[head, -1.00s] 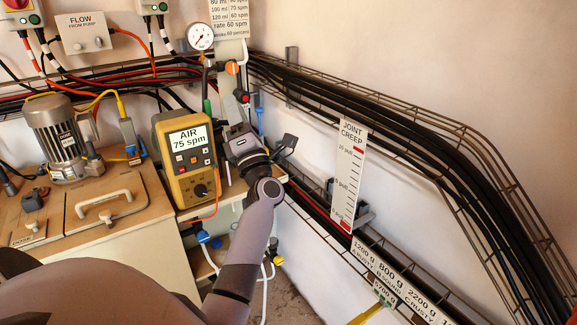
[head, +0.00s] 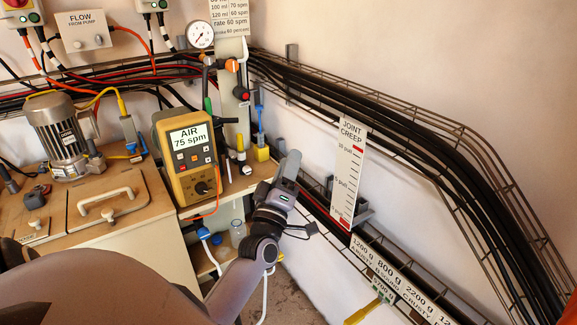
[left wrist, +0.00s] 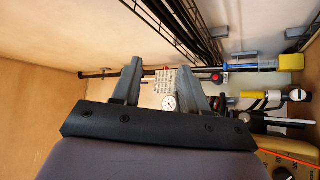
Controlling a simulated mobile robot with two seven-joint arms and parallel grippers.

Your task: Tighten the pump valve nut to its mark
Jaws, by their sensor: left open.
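The pipework by the gauge (head: 200,34) carries an orange knob (head: 232,67) and a red-tipped black lever (head: 241,93). Below it on the bench stands a small upright part with a yellow band (head: 241,155). I cannot tell which part is the pump valve nut, and I make out no mark on it. My left gripper (head: 291,158) is off the bench's right end, right of these parts and touching none. In the left wrist view its fingers (left wrist: 160,82) are apart and empty, with the gauge (left wrist: 168,103) showing beyond them. My right gripper is not in view.
A yellow AIR controller (head: 188,160) stands on the bench, left of my arm. A yellow block with a blue handle (head: 262,153) stands close to my gripper. A wire cable tray (head: 440,160) and the JOINT CREEP scale (head: 347,175) line the right wall.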

